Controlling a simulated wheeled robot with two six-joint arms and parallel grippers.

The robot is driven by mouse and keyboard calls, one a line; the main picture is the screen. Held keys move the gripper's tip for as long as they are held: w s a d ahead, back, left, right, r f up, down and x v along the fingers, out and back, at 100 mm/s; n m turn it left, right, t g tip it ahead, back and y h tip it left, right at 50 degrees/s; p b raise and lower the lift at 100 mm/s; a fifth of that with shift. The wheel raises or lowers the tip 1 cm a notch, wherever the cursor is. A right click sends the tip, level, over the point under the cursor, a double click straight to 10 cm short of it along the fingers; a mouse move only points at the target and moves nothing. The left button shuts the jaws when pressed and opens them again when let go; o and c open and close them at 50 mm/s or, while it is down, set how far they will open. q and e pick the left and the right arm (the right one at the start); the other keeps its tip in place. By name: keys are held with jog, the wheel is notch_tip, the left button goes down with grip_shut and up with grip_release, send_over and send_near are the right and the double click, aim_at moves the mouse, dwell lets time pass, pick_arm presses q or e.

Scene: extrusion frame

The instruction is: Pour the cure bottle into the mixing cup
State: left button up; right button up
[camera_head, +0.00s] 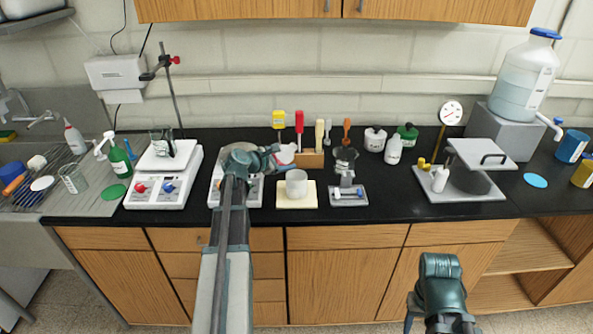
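The mixing cup (296,184), a translucent white cup, stands upright on a pale yellow square pad on the black counter. My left gripper (275,157) is just above and behind the cup, to its upper left. Its fingers appear closed around a small white bottle with a reddish part, which I take for the cure bottle (286,153). The bottle looks tilted, close above the cup's rim; whether anything flows is too small to tell. My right gripper (440,326) is low at the bottom right, away from the counter, its fingers mostly cut off by the frame.
A scale (164,178) with a glass beaker stands left, and a tool holder (309,158) behind the cup. Right of the cup are a stirrer device (348,195), white bottles, and a vacuum chamber plate (482,154). The counter's front strip is mostly clear.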

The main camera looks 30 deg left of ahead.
aim_at(278, 162)
pick_arm(q)
jog(key=r+p, duration=0.1)
jog(key=r+m+g+y+p, duration=0.1)
jog(key=p, duration=0.1)
jog(key=shift+s+a+r+m, duration=0.1)
jog(key=shift+s+a+m, duration=0.1)
jog(key=shift+a+m, duration=0.15)
jog(key=shift+a+f+y, duration=0.1)
jog(key=shift+f+y, duration=0.3)
jog(key=shift+f, duration=0.1)
jog(key=shift+s+a+f+m+g+y, duration=0.1)
jog(key=shift+a+f+m+g+y, duration=0.1)
jog(key=shift+f+m+g+y, duration=0.15)
jog(key=shift+r+p, duration=0.4)
jog(key=shift+r, duration=0.05)
jog(key=shift+a+r+m+y+p, duration=0.15)
jog(key=shift+m+y+p, duration=0.15)
jog(key=shift+y, duration=0.15)
pick_arm(e)
notch_tip(278, 162, up, 5)
jog(key=shift+r, duration=0.2)
pick_arm(q)
jog(key=shift+g, duration=0.25)
pick_arm(e)
jog(key=shift+r, duration=0.1)
